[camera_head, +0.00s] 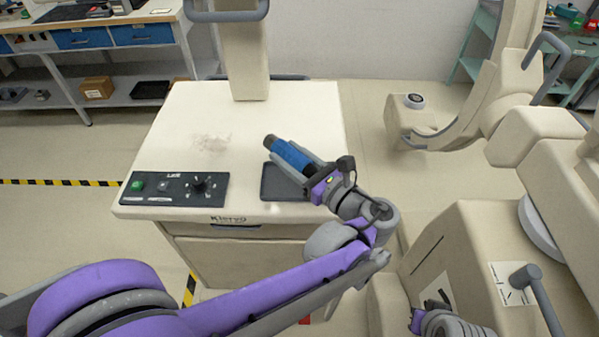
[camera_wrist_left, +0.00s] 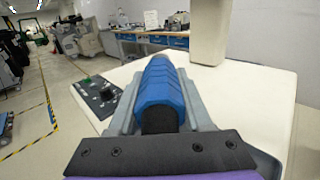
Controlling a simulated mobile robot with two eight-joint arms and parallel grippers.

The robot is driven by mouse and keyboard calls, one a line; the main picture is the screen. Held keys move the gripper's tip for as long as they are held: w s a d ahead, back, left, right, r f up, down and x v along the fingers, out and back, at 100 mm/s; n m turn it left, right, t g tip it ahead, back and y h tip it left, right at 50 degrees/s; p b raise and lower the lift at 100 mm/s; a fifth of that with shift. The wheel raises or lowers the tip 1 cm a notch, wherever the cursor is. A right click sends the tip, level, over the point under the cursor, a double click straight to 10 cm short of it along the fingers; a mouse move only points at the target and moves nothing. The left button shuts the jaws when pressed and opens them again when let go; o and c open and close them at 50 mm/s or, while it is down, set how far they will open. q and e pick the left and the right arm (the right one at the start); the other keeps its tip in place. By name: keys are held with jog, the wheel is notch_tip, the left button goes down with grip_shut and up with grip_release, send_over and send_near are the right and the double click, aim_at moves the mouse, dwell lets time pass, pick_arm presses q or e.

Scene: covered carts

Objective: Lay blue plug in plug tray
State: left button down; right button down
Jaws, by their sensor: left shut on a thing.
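The blue plug (camera_head: 292,156), a ribbed blue cylinder with dark ends, is held in my left gripper (camera_head: 297,162). It also shows in the left wrist view (camera_wrist_left: 162,84), lying lengthwise between the two grey fingers. The plug tray (camera_head: 284,192) is a flat, dark grey tray near the front right of the cart top. In the head view the plug and gripper overlap the tray's far and right parts and hide them; the plug looks raised above it. My right gripper's fingers are not visible; only part of that arm shows at the bottom.
The cream cart (camera_head: 180,115) has a control panel (camera_head: 173,188) with a green button and a knob at its front left. A pale column (camera_head: 244,60) rises at its back. Large beige equipment (camera_head: 470,240) stands at the right. The cart top's left middle is clear.

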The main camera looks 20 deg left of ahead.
pick_arm(q)
notch_tip(320, 180, down, 3)
jog(key=shift+s+r, duration=0.1)
jog(key=shift+s, duration=0.05)
send_over(291, 191)
jog(key=shift+f+b, duration=0.4)
jog(key=shift+f, duration=1.85)
jog(key=shift+f+b, duration=0.5)
jog(key=shift+f, duration=0.05)
jog(key=shift+f, duration=0.1)
jog(key=shift+c, duration=1.7)
grip_release()
jog(key=shift+r+p, duration=0.4)
jog(key=shift+r, duration=0.15)
jog(key=b+v, duration=0.1)
jog(key=v, duration=1.1)
jog(key=shift+r, duration=0.2)
